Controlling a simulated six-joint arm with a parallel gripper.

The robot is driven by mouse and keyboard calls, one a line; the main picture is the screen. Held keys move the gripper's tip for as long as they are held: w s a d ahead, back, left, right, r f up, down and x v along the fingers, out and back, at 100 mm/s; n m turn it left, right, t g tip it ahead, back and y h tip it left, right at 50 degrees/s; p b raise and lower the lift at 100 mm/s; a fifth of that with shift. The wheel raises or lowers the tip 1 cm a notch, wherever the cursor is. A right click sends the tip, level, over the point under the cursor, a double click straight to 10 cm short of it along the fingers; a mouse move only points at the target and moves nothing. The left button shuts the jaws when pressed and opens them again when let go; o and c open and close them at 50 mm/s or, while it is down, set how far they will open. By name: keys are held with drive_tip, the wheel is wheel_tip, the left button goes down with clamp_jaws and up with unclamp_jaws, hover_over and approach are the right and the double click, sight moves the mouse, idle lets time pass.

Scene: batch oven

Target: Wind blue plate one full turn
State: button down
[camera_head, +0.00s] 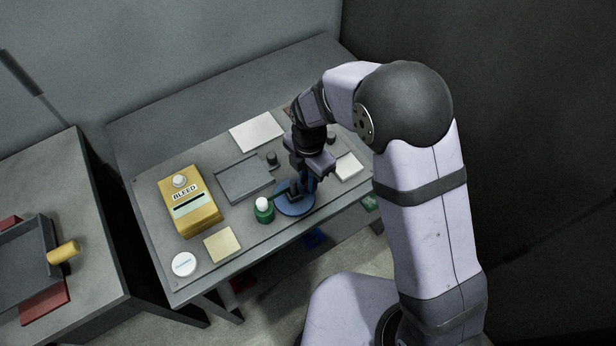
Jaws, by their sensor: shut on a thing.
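The blue plate (290,208) is a round disc lying flat near the front edge of the grey table. My gripper (302,190) points down over it and is shut on a dark upright part at the plate, which looks like a knob or handle. The fingers and my wrist hide much of that part and the plate's right side. Any turn mark on the plate is too small to tell.
A green bottle with a white cap (264,211) stands close to the plate's left. A yellow BLEED box (190,218), a grey tray (246,181), a white round disc (184,264) and pale cards (222,245) lie around. A side bench (90,240) stands at left.

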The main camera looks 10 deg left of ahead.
drive_tip(key=shift+s+d+m, duration=0.2)
drive_tip(key=shift+s+m, duration=0.1)
drive_tip(key=shift+m, duration=0.65)
drive_tip(key=shift+s+d+m, duration=0.15)
drive_tip(key=shift+s+m, duration=0.15)
drive_tip(key=shift+m, duration=0.65)
drive_tip(key=shift+s+d+m, duration=0.1)
drive_tip(key=shift+s+m, duration=0.2)
drive_tip(key=shift+m, duration=0.55)
drive_tip(key=shift+s+m, duration=0.3)
drive_tip(key=shift+m, duration=0.55)
drive_tip(key=shift+s, duration=0.1)
drive_tip(key=c, duration=1.7)
unclamp_jaws()
drive_tip(key=shift+o, duration=0.2)
wheel_tip(320, 180, up, 7)
drive_tip(key=b, duration=0.1)
drive_tip(key=shift+r+b, duration=0.2)
drive_tip(key=shift+b, duration=0.2)
drive_tip(key=shift+m, duration=0.4)
